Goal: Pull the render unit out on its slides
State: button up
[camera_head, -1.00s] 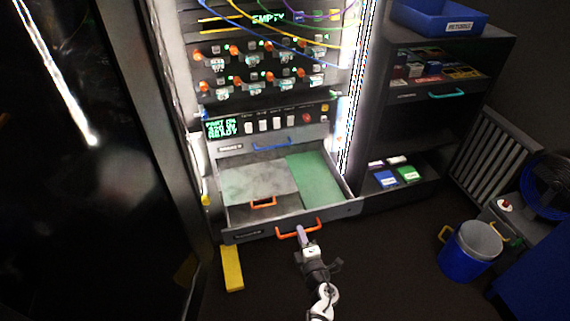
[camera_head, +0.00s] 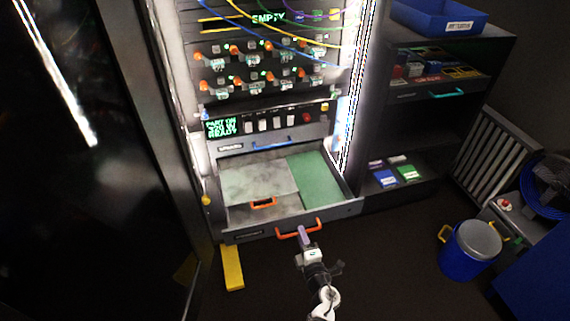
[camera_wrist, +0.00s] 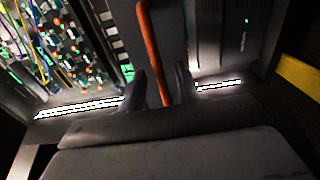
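The pulled-out grey unit (camera_head: 335,210) at the bottom of the rack, which I take for the render unit, stands well forward of the rack front. A pale cover plate with a small orange handle and a green board show inside it. Its label is too small to read. An orange bar handle (camera_head: 299,230) is on its front; it also shows in the wrist view (camera_wrist: 149,40). My gripper (camera_head: 303,236) is at this handle. In the wrist view my fingers (camera_wrist: 160,85) stand either side of the bar, with gaps visible, so they look open around it.
Above is a unit with a blue handle (camera_head: 271,144) and a panel with a green display (camera_head: 221,127). A yellow block (camera_head: 232,268) lies on the floor at left. A shelf (camera_head: 430,95) stands at right, with a blue bucket (camera_head: 468,252) in front. The floor between is clear.

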jog(key=p+v, duration=0.1)
jog(key=v, duration=0.3)
dwell(0.6)
